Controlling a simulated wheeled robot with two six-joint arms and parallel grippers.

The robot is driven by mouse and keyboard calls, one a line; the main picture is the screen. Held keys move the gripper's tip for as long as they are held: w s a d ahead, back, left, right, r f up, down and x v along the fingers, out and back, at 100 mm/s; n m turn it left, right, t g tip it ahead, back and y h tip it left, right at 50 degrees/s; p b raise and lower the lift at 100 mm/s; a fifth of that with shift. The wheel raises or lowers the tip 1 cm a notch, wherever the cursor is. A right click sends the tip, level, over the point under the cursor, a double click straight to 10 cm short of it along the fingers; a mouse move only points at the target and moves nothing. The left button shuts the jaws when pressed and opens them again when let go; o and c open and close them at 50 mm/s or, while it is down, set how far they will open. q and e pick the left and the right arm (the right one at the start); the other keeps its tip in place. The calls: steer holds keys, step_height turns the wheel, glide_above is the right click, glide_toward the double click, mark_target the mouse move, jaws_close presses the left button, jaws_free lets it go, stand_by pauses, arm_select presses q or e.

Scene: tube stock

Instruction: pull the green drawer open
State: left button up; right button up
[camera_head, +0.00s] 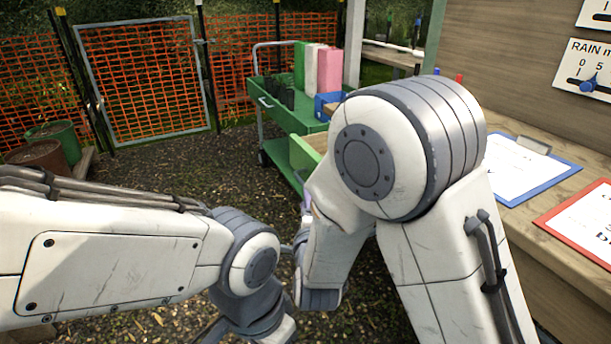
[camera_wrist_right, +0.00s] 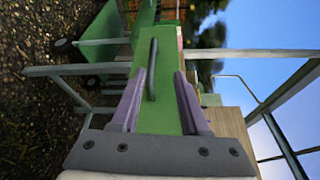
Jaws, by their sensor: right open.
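The green drawer front (camera_wrist_right: 166,50) fills the middle of the right wrist view, with a dark bar handle (camera_wrist_right: 152,70) on it. In the head view a green drawer panel (camera_head: 303,154) shows left of my right arm, with pale wood behind its top edge. How far it stands out is hidden by the arm. My right gripper (camera_wrist_right: 160,100) is open, its two purple fingers either side of the handle's near end. I cannot tell whether they touch it. In the head view the right gripper is mostly hidden behind its arm. My left arm reaches in from the left; its fingers do not show.
A green cart (camera_head: 285,112) with upright coloured files and dark pots stands behind the drawer. A wooden bench (camera_head: 560,185) with a blue clipboard (camera_head: 525,165) and a red one (camera_head: 585,225) is at the right. Gravel ground at centre left is clear.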

mark_target(303, 181)
steer(key=w, duration=0.3)
steer(key=w+f, duration=0.1)
steer(key=w, duration=0.2)
steer(key=w+a+f, duration=0.1)
steer(key=w, duration=0.3)
jaws_close()
steer(key=shift+f, duration=0.1)
stand_by(1.2)
